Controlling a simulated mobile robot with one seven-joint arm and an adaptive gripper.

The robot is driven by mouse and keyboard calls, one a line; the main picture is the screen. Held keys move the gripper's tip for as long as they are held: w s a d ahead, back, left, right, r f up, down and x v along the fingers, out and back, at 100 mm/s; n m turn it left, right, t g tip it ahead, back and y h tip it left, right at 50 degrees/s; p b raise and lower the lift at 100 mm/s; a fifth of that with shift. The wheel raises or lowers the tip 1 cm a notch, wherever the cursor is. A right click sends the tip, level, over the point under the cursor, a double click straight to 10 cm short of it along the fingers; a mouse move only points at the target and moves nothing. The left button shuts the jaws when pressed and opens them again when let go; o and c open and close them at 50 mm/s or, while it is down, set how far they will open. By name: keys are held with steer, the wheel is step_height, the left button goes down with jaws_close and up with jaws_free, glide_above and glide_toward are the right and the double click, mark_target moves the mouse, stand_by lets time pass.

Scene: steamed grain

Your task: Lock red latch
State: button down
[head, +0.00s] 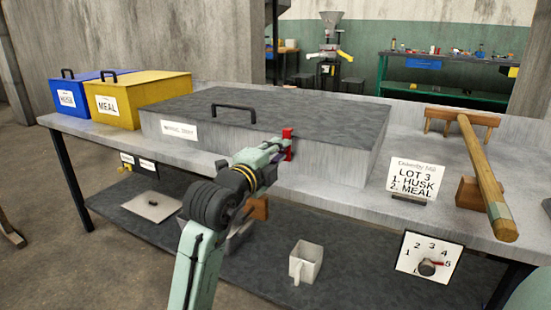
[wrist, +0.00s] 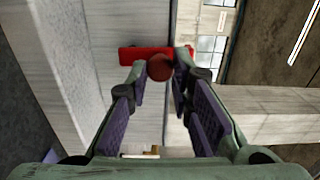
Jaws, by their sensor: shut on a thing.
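The red latch (head: 288,138) is on the front of the large grey box (head: 330,155), just below its dark lid (head: 300,112). In the head view it stands upright as a narrow red piece at my gripper's tip. In the wrist view the latch (wrist: 140,54) is a red bar with a round red knob (wrist: 159,67). My gripper (head: 280,155) reaches up to the box front. In the wrist view my gripper's fingertips (wrist: 158,75) are closed around the knob, one on each side. Part of the latch is hidden behind the fingers in the head view.
The lid has a black handle (head: 233,108). A yellow MEAL bin (head: 150,92) and a blue HUSK bin (head: 68,88) stand left on the bench. A lot sign (head: 414,178), a wooden rake (head: 485,175) and a dial (head: 428,258) are right. A white jug (head: 305,262) stands below.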

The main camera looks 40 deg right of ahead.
steer(key=shift+s+d+m, duration=0.1)
steer(key=shift+m, duration=0.2)
steer(key=c, duration=1.4)
jaws_free()
steer(key=v, duration=1.2)
